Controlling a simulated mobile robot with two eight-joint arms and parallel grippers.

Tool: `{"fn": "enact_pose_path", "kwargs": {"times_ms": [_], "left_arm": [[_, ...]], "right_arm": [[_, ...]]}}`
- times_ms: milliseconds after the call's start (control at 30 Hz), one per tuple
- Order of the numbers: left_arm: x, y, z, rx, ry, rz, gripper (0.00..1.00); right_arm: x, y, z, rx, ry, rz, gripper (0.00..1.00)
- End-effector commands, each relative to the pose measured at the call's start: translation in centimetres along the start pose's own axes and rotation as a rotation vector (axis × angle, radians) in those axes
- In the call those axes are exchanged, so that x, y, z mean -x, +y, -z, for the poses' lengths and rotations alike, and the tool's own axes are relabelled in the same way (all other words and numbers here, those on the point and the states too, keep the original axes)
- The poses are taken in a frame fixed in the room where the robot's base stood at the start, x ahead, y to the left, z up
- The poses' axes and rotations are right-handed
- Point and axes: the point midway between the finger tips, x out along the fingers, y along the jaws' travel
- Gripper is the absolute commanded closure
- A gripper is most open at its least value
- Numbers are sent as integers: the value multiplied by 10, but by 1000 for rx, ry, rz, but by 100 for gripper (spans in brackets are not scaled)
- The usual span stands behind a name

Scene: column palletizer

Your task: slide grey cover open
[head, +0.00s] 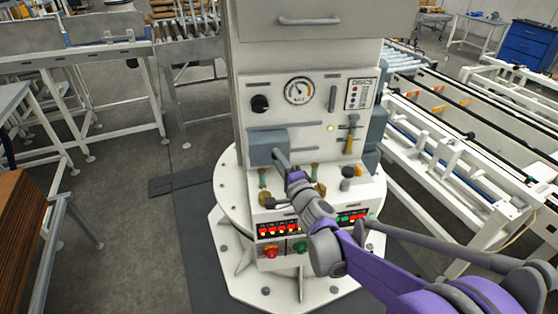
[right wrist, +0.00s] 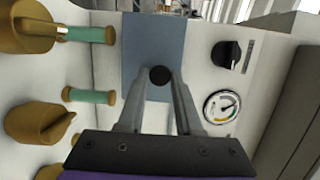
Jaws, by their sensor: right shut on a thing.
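The grey cover (head: 262,146) is a blue-grey plate at the left side of the white control panel. In the right wrist view the cover (right wrist: 150,40) fills the upper middle and has a round dark knob (right wrist: 160,75). My right gripper (head: 279,156) reaches in from the lower right and is at the cover. In the right wrist view its two fingers (right wrist: 160,82) are shut on the knob, one on each side. What lies behind the cover is hidden. My left gripper is not in view.
A gauge (head: 299,91) and a black rotary knob (head: 260,104) are above the cover. Brass valves (head: 320,194), a red button (head: 271,252) and lit displays (head: 279,229) are below. A yellow-handled lever (head: 349,143) is to the right.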

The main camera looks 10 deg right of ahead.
Motion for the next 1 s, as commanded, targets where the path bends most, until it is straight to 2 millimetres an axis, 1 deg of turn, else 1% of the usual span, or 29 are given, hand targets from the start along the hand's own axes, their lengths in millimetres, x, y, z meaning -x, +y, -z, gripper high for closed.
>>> {"fn": "enact_pose_path", "kwargs": {"times_ms": [67, 133, 300, 400, 500, 600, 867, 900, 967, 1000], "left_arm": [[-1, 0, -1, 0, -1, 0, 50], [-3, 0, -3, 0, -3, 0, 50], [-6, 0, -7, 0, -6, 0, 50], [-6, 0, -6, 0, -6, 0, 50], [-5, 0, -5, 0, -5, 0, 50], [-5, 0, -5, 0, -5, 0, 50], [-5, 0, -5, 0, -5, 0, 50], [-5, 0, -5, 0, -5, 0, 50], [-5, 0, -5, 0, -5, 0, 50], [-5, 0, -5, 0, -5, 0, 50]], "right_arm": [[1, 0, 4, 2, 2, 0, 100], [3, 1, 15, 2, 4, 2, 100], [13, 0, 58, 3, 7, 1, 100], [18, -1, 80, 2, 6, 1, 100], [22, -1, 94, 1, 4, 1, 100], [24, -1, 99, 0, 1, 0, 100], [24, -1, 99, -1, 0, 0, 100], [24, 0, 99, -1, 0, 0, 64], [24, 0, 99, -1, 0, 0, 54], [24, 0, 99, -1, 0, 0, 46]]}}
